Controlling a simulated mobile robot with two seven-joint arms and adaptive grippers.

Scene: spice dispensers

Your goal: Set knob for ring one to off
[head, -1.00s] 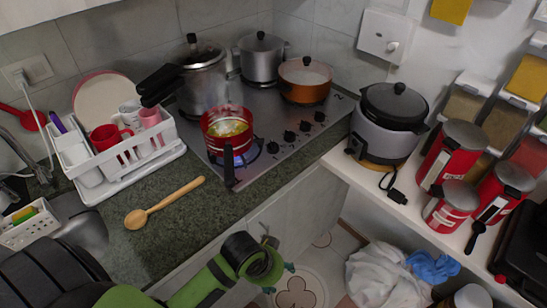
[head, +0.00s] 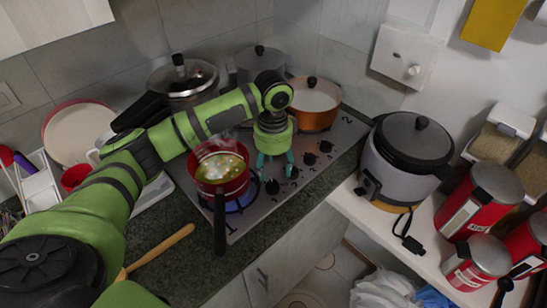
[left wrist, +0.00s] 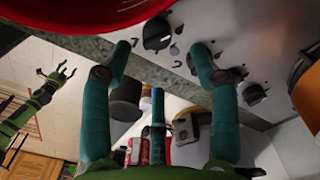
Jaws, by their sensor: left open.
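The row of black stove knobs runs along the hob's (head: 240,225) front edge; the nearest knob (head: 272,187) is beside the red pot. My left gripper (head: 275,166) points down, open and empty, over the near end of this row. In the left wrist view, a knob (left wrist: 157,33) shows between the open fingertips (left wrist: 160,52); contact cannot be told. The red pot (head: 221,190), with food inside, stands on a ring with a blue flame (head: 243,200). A small green gripper at the left of the wrist view, apparently my right gripper (left wrist: 55,76), is far off.
The red pot's black handle (head: 220,225) sticks out toward the front, left of the knobs. An orange pot (head: 314,108) and steel pots stand behind my arm. A rice cooker (head: 405,150) stands on the white shelf to the right.

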